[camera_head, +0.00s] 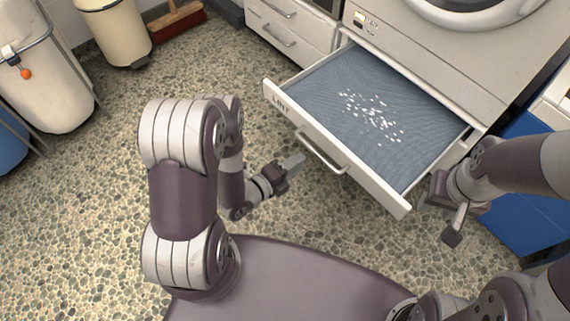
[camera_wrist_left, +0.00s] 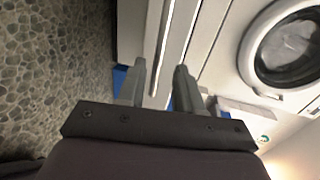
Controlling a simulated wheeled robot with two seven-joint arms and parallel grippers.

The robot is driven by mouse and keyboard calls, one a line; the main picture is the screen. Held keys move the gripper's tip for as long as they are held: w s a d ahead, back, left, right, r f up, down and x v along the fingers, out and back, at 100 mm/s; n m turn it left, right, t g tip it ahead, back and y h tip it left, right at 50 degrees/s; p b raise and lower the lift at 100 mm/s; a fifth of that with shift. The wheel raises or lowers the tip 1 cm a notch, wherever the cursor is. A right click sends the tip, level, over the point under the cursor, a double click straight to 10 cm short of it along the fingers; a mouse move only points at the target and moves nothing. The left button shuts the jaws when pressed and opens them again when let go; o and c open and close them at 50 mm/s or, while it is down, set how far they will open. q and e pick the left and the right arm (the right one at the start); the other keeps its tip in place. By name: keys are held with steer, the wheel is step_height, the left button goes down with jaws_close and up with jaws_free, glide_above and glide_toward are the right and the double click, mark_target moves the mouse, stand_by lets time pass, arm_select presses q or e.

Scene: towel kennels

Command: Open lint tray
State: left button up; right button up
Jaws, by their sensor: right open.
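The lint tray (camera_head: 290,116) is a white-fronted drawer pulled well out of the machine. Its blue-grey mesh bed (camera_head: 415,120) carries scattered white lint (camera_head: 370,116). A bar handle (camera_head: 322,154) runs along its front. My left gripper (camera_head: 298,161) is just in front of the handle and looks apart from it. In the left wrist view its two fingers (camera_wrist_left: 160,82) are spread with nothing clearly gripped between them. The pale drawer front shows beyond them. My right gripper (camera_head: 455,226) is open and empty beside the tray's right front corner.
The machine with a round door (camera_head: 465,8) stands behind the tray. White drawers (camera_head: 290,28) are to its left and a blue panel (camera_head: 520,195) is to the right. The pebbled floor in between is clear.

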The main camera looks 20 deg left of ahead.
arm_select(q)
steer(key=p+v, duration=0.1)
steer(key=v, duration=0.3)
steer(key=shift+s+a, duration=0.15)
steer(key=shift+s, duration=0.1)
arm_select(e)
steer(key=shift+r, duration=0.85)
